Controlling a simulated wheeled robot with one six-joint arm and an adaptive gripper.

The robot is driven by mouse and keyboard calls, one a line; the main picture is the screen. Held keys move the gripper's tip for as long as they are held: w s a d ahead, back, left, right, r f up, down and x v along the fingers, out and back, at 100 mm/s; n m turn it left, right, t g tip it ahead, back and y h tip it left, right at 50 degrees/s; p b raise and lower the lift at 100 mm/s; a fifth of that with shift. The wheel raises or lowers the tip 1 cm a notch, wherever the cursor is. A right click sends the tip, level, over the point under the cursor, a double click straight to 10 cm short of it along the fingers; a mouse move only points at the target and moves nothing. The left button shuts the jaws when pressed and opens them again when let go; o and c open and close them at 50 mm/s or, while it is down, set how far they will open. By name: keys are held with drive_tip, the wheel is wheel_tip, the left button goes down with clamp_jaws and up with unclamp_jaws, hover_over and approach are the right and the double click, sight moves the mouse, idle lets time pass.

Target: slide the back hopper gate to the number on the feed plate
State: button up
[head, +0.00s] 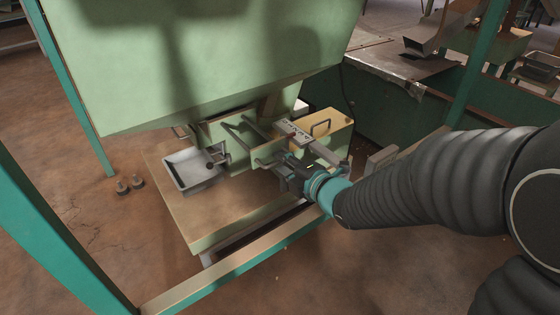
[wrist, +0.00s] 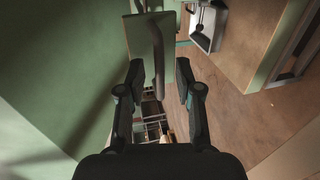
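The green hopper (head: 200,60) fills the upper middle of the head view, with its gate assembly under it. My gripper (head: 278,167) is at the right part of this assembly. In the wrist view a pale green plate with a dark bar handle (wrist: 158,62) lies ahead, and the handle runs between the fingertips. My gripper (wrist: 159,72) is open there, with a gap on both sides of the bar. I cannot tell for sure whether this is the back gate. A small light plate with dark marks (head: 292,132) is above my gripper; its marks are too small to read.
A metal tray (head: 194,170) sits under the hopper on the left of a wooden platform (head: 215,225). A yellowish box with a handle (head: 325,130) stands just behind my gripper. Teal frame posts (head: 75,90) and a front rail (head: 245,257) bound the space.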

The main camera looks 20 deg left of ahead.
drive_tip(key=v, duration=1)
